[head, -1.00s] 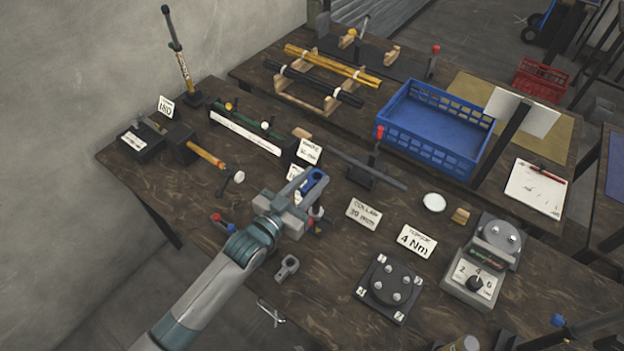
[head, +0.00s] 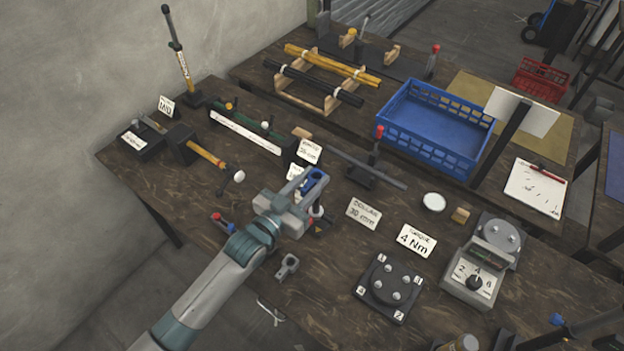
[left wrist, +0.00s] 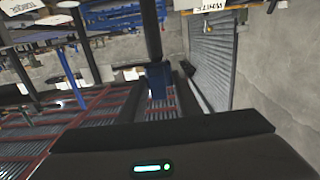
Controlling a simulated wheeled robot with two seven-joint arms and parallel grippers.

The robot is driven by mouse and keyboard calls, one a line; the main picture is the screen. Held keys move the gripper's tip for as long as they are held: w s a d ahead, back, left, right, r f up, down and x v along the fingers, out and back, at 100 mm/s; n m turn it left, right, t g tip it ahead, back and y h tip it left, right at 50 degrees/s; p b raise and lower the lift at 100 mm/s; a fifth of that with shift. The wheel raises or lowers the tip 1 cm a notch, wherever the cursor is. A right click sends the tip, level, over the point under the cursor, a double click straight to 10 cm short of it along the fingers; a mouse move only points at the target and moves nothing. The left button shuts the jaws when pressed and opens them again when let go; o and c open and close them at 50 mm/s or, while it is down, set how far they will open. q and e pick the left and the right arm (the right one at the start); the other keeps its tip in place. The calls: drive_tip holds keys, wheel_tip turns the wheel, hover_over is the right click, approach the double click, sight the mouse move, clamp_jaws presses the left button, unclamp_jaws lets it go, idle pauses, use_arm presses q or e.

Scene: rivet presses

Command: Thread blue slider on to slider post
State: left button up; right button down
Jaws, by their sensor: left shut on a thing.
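My left gripper (head: 314,184) is in the middle of the head view, over the dark wooden bench. It is shut on the blue slider (head: 312,180), which shows between its fingers. In the left wrist view the blue slider (left wrist: 158,80) is in the middle, and a dark upright bar meets it from above. A short pale post (head: 317,212) shows just beneath the gripper and is partly hidden by it. I cannot tell whether the slider is around a post or only near one. My right gripper is not in view.
A round plate with bolts (head: 390,285) and a torque unit (head: 472,275) stand to the right. A card (head: 364,213) stands close to the gripper. A red-topped lever (head: 379,132) and a blue crate (head: 432,145) are behind. A grey fitting (head: 286,266) lies in front.

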sight(314, 208)
use_arm(q)
drive_tip(key=shift+f+b, duration=4.9)
drive_tip(key=shift+f, duration=1.9)
drive_tip(key=o, duration=1.1)
drive_tip(key=shift+s, duration=0.1)
drive_tip(key=shift+a, duration=0.15)
